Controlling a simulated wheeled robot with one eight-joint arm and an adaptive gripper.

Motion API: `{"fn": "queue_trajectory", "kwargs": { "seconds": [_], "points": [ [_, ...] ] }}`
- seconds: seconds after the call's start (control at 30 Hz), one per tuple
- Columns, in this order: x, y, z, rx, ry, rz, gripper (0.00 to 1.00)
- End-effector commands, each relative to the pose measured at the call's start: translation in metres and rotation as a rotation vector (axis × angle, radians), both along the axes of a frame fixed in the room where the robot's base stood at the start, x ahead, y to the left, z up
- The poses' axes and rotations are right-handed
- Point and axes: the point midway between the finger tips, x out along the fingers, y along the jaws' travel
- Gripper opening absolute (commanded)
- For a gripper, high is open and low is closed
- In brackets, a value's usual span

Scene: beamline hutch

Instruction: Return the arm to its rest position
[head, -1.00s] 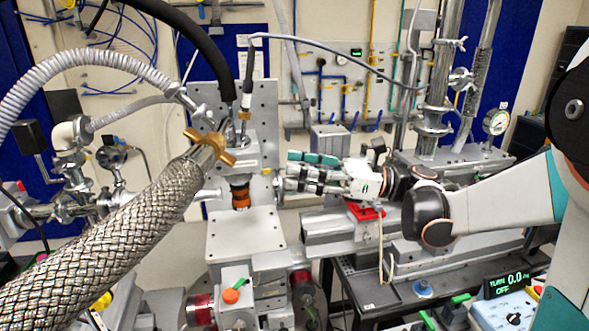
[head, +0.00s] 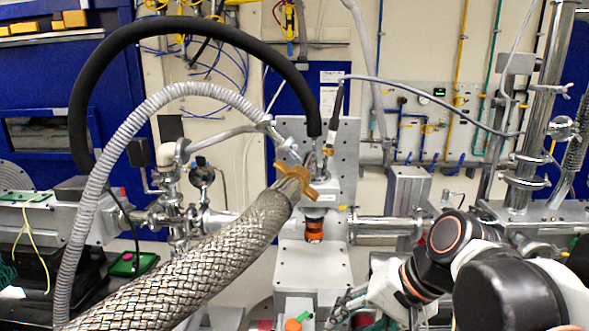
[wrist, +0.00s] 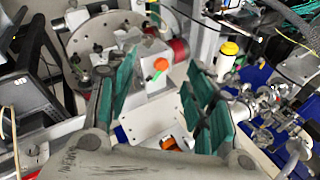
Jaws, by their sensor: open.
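My gripper (head: 356,310) is at the bottom of the head view, right of centre, partly cut off by the lower edge. Its white body joins my black and white arm at the right. In the wrist view my gripper (wrist: 158,68) shows two teal-padded fingers spread wide apart, with nothing between the pads. Beyond them is a grey metal stage with an orange knob (wrist: 161,64), which also shows in the head view (head: 293,325). The fingers' exact distance from the stage cannot be told.
A braided metal hose (head: 205,265) crosses the left foreground, with a grey corrugated hose (head: 95,215) and a black hose (head: 130,30) arching above. An upright perforated plate (head: 345,165) stands behind an orange-ringed part (head: 314,230). Beam pipes and a gauge panel (head: 430,115) fill the right and back.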

Motion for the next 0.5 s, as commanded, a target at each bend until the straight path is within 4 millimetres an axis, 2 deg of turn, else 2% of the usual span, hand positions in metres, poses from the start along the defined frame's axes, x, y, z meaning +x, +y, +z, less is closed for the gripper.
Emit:
{"fn": "queue_trajectory", "kwargs": {
  "seconds": [0.03, 0.2, 0.33, 0.5],
  "points": [
    [-0.009, -0.01, -0.027, -0.062, -0.046, 0.013, 0.48],
    [-0.028, -0.048, -0.076, -0.296, -0.215, 0.078, 0.48],
    [-0.038, -0.072, -0.102, -0.451, -0.319, 0.134, 0.48],
    [-0.044, -0.09, -0.117, -0.576, -0.4, 0.187, 0.48]
  ]
}}
